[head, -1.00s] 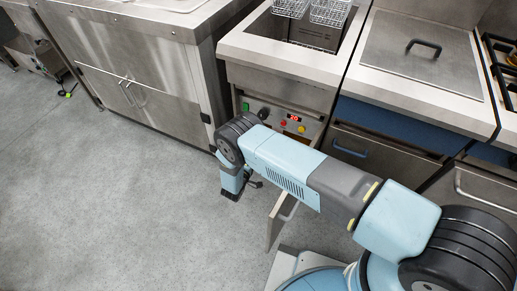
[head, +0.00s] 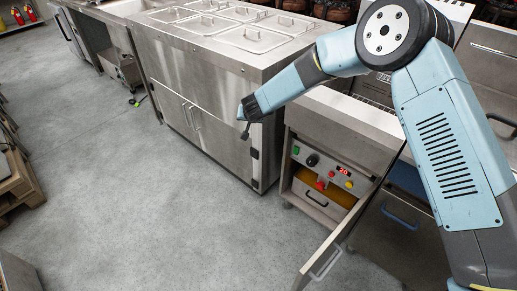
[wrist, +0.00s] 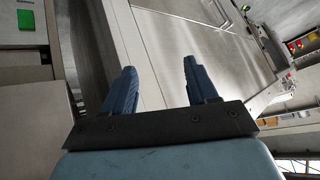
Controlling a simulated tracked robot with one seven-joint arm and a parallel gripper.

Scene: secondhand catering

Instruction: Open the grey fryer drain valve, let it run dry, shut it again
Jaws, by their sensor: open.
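The fryer (head: 340,125) is a steel unit with a red "20" display, a dark knob and coloured buttons on its panel (head: 325,168). Its cabinet door (head: 335,245) stands open toward the front. Inside are a small red part (head: 320,186), a yellowish interior and a steel pan or drawer front (head: 314,199) with a dark handle. I cannot tell which part is the drain valve. My gripper (head: 243,128) is open and empty, raised left of the fryer before the steel counter. In the wrist view, its two blue fingers (wrist: 160,88) are spread apart. The fryer's green switch (wrist: 25,18) shows at upper left.
A steel counter with lidded wells (head: 205,95) stands left of the fryer. A drawer unit with a blue handle (head: 400,220) is at its right. A pallet (head: 18,185) lies at the left edge. The grey floor (head: 150,210) before the counter is clear.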

